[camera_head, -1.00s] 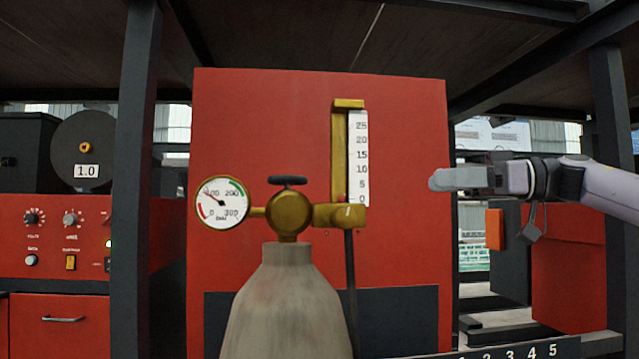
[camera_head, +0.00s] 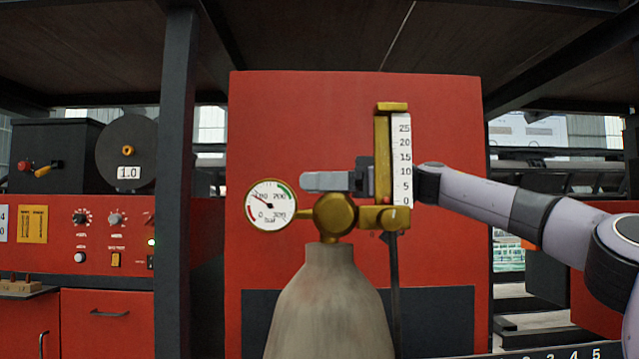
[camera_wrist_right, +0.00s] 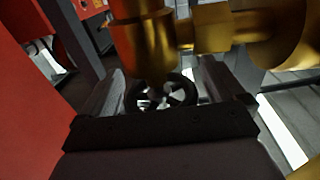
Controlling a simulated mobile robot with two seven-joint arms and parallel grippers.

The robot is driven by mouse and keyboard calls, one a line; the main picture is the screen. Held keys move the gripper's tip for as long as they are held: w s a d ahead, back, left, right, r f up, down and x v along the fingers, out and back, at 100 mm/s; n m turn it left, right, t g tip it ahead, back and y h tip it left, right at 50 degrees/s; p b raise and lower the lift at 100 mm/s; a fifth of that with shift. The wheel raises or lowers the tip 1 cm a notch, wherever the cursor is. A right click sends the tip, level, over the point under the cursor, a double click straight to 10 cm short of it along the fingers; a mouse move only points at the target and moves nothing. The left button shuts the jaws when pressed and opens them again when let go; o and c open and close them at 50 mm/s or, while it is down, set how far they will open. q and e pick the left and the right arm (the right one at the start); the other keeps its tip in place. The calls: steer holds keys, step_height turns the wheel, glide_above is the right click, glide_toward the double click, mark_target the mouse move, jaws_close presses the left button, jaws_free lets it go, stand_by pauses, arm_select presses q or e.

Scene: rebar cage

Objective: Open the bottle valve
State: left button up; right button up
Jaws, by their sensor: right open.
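The grey gas bottle (camera_head: 328,305) stands upright in front of a red cabinet, with a brass regulator (camera_head: 335,214) on its neck. My right gripper (camera_head: 318,181) reaches in from the right, level with the top of the regulator, and covers the valve handwheel in the head view. In the right wrist view the dark, spoked valve handwheel (camera_wrist_right: 162,93) lies between the two open fingers of my right gripper (camera_wrist_right: 165,78). The fingers sit on either side of it; I cannot tell whether either touches. My left gripper is not in view.
A round pressure gauge (camera_head: 270,205) sits left of the regulator. A dark post (camera_head: 175,190) stands to the left.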

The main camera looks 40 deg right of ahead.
steer(key=c, duration=1)
steer(key=shift+w, duration=0.1)
steer(key=shift+c, duration=0.2)
steer(key=shift+n+g+y, duration=0.8)
steer(key=shift+g, duration=0.2)
steer(key=shift+a+r+n+g+y, duration=0.15)
steer(key=shift+n+g+y, duration=0.55)
steer(key=shift+g, duration=0.4)
steer(key=shift+s+n+g, duration=0.2)
steer(key=shift+n+g, duration=0.2)
steer(key=shift+s+n+g+y, duration=0.15)
steer(key=shift+n+g+y, duration=0.25)
steer(key=shift+n+g, duration=0.15)
